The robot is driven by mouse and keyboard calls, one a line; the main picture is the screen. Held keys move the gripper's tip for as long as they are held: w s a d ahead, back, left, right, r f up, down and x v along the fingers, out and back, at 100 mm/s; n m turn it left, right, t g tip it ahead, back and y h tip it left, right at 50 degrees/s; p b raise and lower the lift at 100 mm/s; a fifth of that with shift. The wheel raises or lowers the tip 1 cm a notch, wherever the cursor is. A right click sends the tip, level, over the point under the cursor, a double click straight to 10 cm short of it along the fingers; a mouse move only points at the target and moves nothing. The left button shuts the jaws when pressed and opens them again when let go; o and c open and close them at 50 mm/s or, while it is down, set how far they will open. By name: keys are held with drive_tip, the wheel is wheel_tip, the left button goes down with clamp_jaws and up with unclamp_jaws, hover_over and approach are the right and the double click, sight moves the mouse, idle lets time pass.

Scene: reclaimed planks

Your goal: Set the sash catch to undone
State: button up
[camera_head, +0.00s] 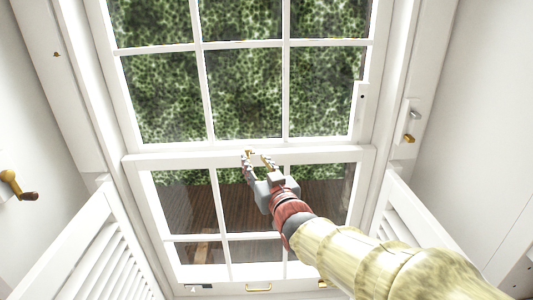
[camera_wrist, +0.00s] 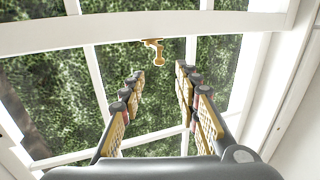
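The brass sash catch (camera_wrist: 155,50) sits on the white meeting rail (camera_wrist: 120,32) of the sash window, its small lever hanging toward the gripper in the wrist view. In the head view the catch (camera_head: 249,152) shows as a small brass spot on the meeting rail (camera_head: 190,156), just beyond the fingers. My gripper (camera_head: 258,158) is open and empty, just below the rail. In the wrist view its two fingers (camera_wrist: 158,80) are spread apart, with the catch beyond and between their tips. I see no contact with it.
Louvred white shutters stand at left (camera_head: 100,255) and right (camera_head: 415,220). A brass crank handle (camera_head: 18,186) is on the left wall. A small brass fitting (camera_head: 408,138) is on the right frame. A brass sash lift (camera_head: 258,288) is at the bottom rail.

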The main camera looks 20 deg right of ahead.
drive_tip(key=shift+s+a+f, duration=0.1)
drive_tip(key=shift+s+a, duration=0.05)
drive_tip(key=shift+s, duration=0.9)
drive_tip(key=shift+s+a, duration=0.15)
drive_tip(key=shift+s, duration=0.85)
drive_tip(key=s+d+f+m+g+h, duration=0.1)
drive_tip(key=s+d+f+g, duration=0.25)
drive_tip(key=f, duration=0.25)
drive_tip(key=s+d+f+g+h, duration=0.1)
drive_tip(key=s+d+f+g, duration=0.25)
drive_tip(key=f, duration=0.35)
drive_tip(key=s+a+f+n+g+y+b, duration=0.2)
drive_tip(key=s+a+f+g+b, duration=0.3)
drive_tip(key=s+a+f+b, duration=1)
wheel_tip(320, 180, down, 3)
drive_tip(key=y+b, duration=0.1)
drive_tip(key=b, duration=0.1)
drive_tip(key=shift+s+f+b, duration=0.15)
drive_tip(key=shift+s+b, duration=0.05)
drive_tip(key=shift+b, duration=0.15)
